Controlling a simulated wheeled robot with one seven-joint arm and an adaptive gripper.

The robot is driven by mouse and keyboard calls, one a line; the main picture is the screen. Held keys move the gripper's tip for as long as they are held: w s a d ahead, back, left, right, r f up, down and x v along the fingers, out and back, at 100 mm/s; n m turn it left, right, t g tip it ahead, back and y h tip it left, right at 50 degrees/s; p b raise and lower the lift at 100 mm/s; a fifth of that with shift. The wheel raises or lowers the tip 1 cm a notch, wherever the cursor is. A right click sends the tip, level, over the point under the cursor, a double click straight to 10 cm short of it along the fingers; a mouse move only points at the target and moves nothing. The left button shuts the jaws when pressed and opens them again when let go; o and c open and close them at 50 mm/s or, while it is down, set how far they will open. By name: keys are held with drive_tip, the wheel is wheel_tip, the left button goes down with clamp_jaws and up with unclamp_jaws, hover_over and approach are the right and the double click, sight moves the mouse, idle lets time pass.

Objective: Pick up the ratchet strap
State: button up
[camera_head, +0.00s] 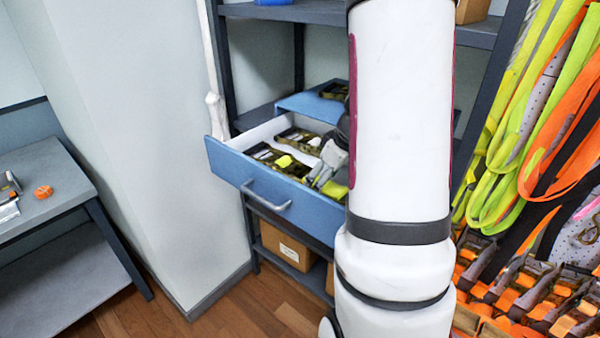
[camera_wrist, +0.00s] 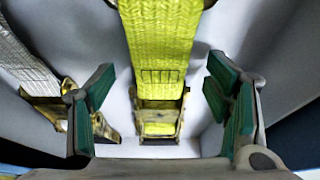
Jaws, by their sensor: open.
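In the wrist view, a yellow woven ratchet strap (camera_wrist: 160,40) runs down the middle to a metal buckle (camera_wrist: 158,122) with yellow webbing through it. My gripper (camera_wrist: 160,72) is open, with one green-padded finger on each side of this strap. The pads look clear of it. A grey strap (camera_wrist: 28,62) with a brass-coloured buckle lies left of the left finger. In the head view, my gripper (camera_head: 331,163) is at the right part of an open blue drawer, with yellow webbing (camera_head: 334,189) just below it. My arm hides the drawer's right end.
The open blue drawer (camera_head: 262,197) holds several buckled straps, with its front wall and handle facing out. A second blue drawer (camera_head: 305,104) stands open behind. Bright straps (camera_head: 520,150) hang at right. A grey bench (camera_head: 45,185) stands at left beside a white wall.

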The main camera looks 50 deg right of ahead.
drive_tip(key=shift+c, duration=0.6)
clamp_jaws()
drive_tip(key=shift+w, duration=0.1)
